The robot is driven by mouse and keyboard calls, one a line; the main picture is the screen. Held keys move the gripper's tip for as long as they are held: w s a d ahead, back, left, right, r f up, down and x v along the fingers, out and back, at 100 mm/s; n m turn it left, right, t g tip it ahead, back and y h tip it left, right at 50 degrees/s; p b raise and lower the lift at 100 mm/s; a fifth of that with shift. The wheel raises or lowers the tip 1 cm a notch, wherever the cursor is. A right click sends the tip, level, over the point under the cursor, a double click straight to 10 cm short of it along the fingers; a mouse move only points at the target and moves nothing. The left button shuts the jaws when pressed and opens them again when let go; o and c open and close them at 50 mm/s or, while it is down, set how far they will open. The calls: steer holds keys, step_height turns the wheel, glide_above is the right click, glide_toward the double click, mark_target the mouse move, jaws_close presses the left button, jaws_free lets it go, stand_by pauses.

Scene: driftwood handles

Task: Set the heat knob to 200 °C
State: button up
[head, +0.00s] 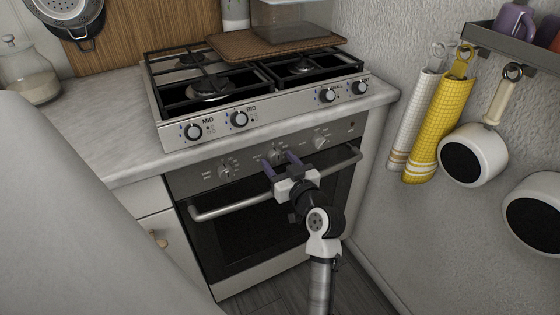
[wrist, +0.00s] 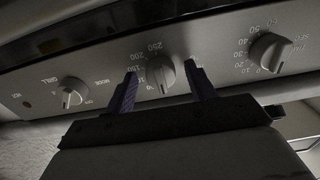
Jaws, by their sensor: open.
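The heat knob (wrist: 160,72) is the middle round metal knob on the oven's front panel, ringed by numbers such as 200 and 250. In the head view the knob (head: 275,155) is partly hidden behind my gripper. My gripper (head: 281,163) is open in front of the panel, with its two dark fingers pointing at this knob. In the wrist view the fingers of my gripper (wrist: 161,72) stand one on each side of the knob, with gaps visible. I cannot tell how far the tips reach along it. The pointer's exact setting is too dim to read.
A timer knob (head: 225,172) and a mode knob (head: 321,143) flank the heat knob. The oven handle (head: 230,208) runs below the panel. The gas hob (head: 250,90) with its own knobs is above. Towels (head: 437,120) and pans (head: 473,155) hang on the right wall.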

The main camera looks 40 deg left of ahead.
steer(key=shift+c, duration=0.3)
steer(key=c, duration=0.9)
